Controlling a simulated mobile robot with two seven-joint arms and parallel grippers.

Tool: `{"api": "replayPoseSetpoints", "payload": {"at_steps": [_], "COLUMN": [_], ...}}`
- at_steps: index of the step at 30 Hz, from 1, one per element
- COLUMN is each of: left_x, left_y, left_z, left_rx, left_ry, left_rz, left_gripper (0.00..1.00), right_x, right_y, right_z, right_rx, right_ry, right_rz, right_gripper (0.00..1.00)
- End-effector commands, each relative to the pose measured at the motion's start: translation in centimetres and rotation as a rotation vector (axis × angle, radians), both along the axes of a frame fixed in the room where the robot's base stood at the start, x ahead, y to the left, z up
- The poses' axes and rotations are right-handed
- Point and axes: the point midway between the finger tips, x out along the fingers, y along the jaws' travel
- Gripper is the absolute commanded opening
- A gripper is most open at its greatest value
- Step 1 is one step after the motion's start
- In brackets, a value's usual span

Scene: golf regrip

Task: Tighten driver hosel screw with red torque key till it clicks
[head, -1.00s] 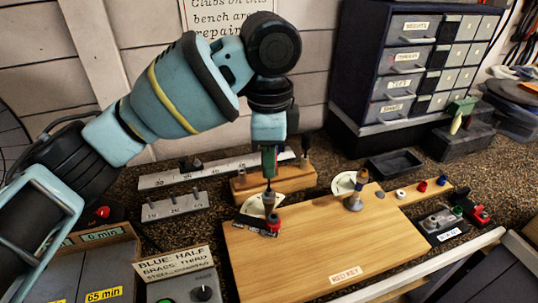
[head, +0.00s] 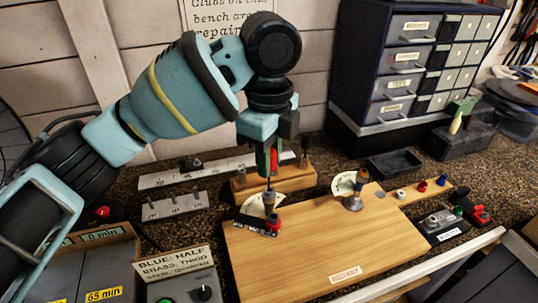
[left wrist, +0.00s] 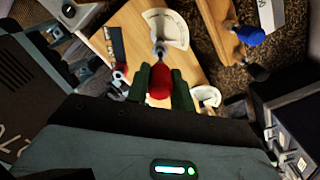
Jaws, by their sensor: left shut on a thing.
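My left gripper (head: 267,160) points down over the left rear of the wooden board (head: 330,245). It is shut on the red torque key (head: 274,158), whose handle (left wrist: 160,82) shows between the green fingers in the left wrist view. The key's dark shaft reaches down to the top of the upright hosel (head: 270,203). I cannot tell how far its tip sits in the screw. A pale fan-shaped dial (head: 254,207) stands behind the hosel; a red part (head: 274,223) is at its foot. My right gripper is not in view.
A second dial (head: 343,184) with a post stands at the board's right rear. A wooden tool rack (head: 296,180) is close behind my gripper. A black tray (head: 393,165) and drawer cabinet (head: 405,65) are at right; a labelled box (head: 180,280) is at front left.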

Motion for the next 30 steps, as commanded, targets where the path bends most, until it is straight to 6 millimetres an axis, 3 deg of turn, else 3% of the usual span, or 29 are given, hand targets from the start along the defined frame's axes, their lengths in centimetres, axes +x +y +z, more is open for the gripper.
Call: {"api": "replayPoseSetpoints", "payload": {"at_steps": [5,18,27,28,30], "left_x": [0.00,0.00,-0.03,-0.03,-0.03], "left_y": [0.01,0.01,0.02,0.02,0.02], "left_z": [-0.11,-0.25,-0.24,-0.25,-0.24], "left_rx": [0.001,0.002,0.002,0.002,0.002], "left_ry": [0.002,0.004,0.004,0.004,0.004], "left_rz": [-0.023,-0.465,-0.499,-0.499,-0.499], "left_gripper": [0.00,0.00,0.00,0.26,0.35], "right_x": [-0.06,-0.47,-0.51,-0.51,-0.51], "right_y": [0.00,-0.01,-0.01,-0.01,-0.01], "right_z": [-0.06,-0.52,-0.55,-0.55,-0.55], "right_rx": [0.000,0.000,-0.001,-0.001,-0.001], "right_ry": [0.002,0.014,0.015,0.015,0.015], "right_rz": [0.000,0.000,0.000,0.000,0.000], "right_gripper": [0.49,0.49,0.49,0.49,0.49]}}
